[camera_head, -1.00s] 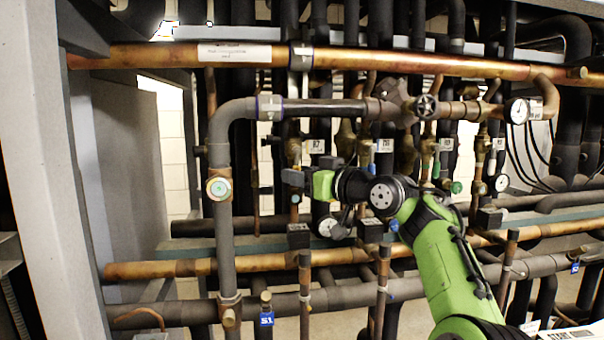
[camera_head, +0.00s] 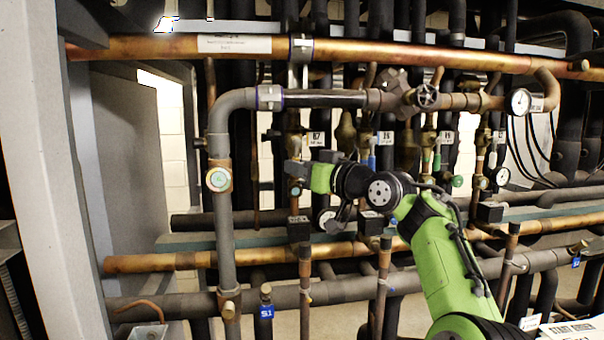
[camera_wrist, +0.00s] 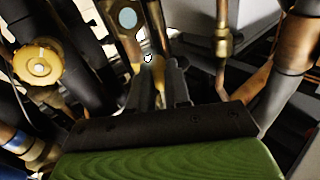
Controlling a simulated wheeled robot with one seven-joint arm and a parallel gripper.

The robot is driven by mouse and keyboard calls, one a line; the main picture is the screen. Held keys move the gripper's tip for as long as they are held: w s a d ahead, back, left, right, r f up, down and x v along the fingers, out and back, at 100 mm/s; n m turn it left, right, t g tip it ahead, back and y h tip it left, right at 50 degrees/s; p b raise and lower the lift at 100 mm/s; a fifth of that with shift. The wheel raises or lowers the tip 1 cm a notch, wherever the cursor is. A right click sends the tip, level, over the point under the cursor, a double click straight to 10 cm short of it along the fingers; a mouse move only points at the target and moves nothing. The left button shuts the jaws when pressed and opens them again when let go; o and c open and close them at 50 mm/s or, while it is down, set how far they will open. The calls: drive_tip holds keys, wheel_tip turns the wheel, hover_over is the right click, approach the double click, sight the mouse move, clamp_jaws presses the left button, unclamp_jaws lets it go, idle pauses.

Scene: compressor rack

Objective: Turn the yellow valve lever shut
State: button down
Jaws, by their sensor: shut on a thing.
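My gripper (camera_wrist: 159,82) is closed on a narrow yellow piece (camera_wrist: 160,92), which I take to be the yellow valve lever. Only a thin strip of it shows between the two dark fingers in the wrist view; the fingers hide the rest. In the head view my gripper (camera_head: 298,170) is among the vertical pipes, left of the middle of the rack. There the lever is hidden behind the fingers and green wrist part, so its angle cannot be told.
A yellow round knob (camera_wrist: 37,64) lies left of my gripper in the wrist view. A grey pipe (camera_head: 225,230) with a round green-faced gauge (camera_head: 218,179) stands left of it. A copper pipe (camera_head: 400,58) crosses above. Several pipes crowd close around; free room is narrow.

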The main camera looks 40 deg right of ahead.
drive_tip(key=shift+w+a+r+m+t+h+b, duration=0.45)
drive_tip(key=shift+a+m+t+h+b, duration=0.35)
drive_tip(key=shift+m+h+b, duration=1.65)
drive_tip(key=shift+w+a+r+m+t+h+b, duration=0.25)
drive_tip(key=shift+a+r+m+t+h+b, duration=0.45)
drive_tip(key=shift+m+b, duration=2)
drive_tip(key=shift+w+a+r+m+t+h+b, duration=0.35)
drive_tip(key=shift+a+m+t+h+b, duration=0.9)
drive_tip(key=shift+m, duration=2.8)
drive_tip(key=shift+d+h, duration=0.3)
drive_tip(key=shift+d, duration=0.15)
drive_tip(key=c, duration=1.1)
unclamp_jaws()
drive_tip(key=shift+f, duration=0.1)
drive_tip(key=b+v, duration=1.3)
drive_tip(key=v, duration=0.2)
drive_tip(key=shift+s+a+b, duration=0.15)
drive_tip(key=shift+s+b, duration=0.2)
drive_tip(key=shift+s, duration=0.05)
